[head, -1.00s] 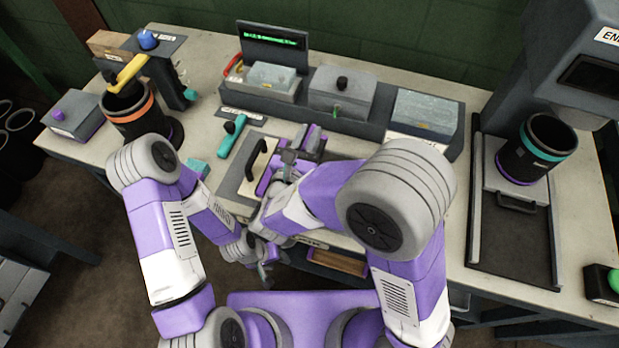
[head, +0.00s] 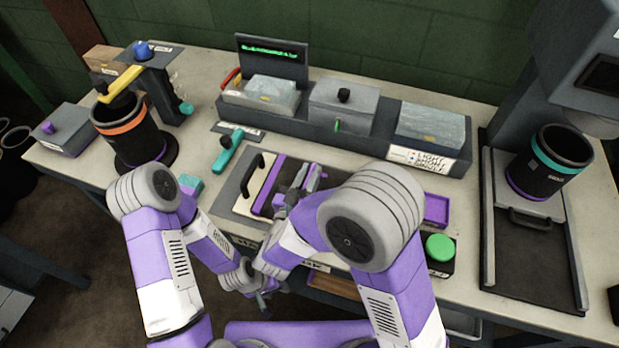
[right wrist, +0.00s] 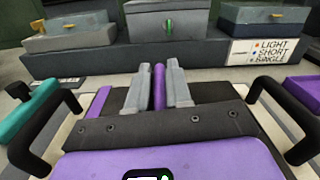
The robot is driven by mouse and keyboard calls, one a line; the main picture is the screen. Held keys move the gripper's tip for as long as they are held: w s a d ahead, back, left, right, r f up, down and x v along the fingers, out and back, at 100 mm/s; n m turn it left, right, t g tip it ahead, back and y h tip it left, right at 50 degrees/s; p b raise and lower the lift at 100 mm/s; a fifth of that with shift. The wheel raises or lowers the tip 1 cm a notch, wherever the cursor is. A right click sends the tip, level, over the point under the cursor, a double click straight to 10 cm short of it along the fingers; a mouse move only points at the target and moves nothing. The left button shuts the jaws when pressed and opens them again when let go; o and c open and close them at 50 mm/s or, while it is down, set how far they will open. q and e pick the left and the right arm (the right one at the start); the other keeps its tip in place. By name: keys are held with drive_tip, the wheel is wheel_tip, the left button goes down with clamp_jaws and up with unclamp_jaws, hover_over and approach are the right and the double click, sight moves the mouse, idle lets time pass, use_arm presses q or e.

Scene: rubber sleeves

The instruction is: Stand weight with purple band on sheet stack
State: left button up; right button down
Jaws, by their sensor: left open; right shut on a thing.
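My right gripper (head: 308,182) is over the middle workstation at the bench's front. In the right wrist view its two grey fingers (right wrist: 159,92) are closed on a narrow purple piece (right wrist: 159,80). Only that purple strip shows, so I cannot tell whether it is the weight's band. Below is a dark flat surface (right wrist: 118,98) with a purple edge, between cream strips with black handles (right wrist: 40,128). I cannot tell whether this is the sheet stack, or whether the held piece touches it. My left gripper (head: 264,300) is open, low in front of the bench, partly hidden.
A rack (head: 372,140) with grey slabs and a lidded box stands behind. A teal-handled tool (head: 229,148) lies left. Black cylinders stand far left, orange-banded (head: 130,135), and right, teal-and-purple-banded (head: 545,165). A purple tray (head: 436,209) and green button (head: 439,247) are right of my arm.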

drive_tip(key=shift+f, duration=0.1)
drive_tip(key=c, duration=1.5)
unclamp_jaws()
drive_tip(key=shift+f, duration=0.15)
drive_tip(key=o, duration=0.4)
drive_tip(key=shift+o, duration=0.2)
drive_tip(key=shift+r, duration=0.2)
drive_tip(key=p+v, duration=0.1)
drive_tip(key=v, duration=1.1)
drive_tip(key=shift+p, duration=0.35)
drive_tip(key=shift+f, duration=0.1)
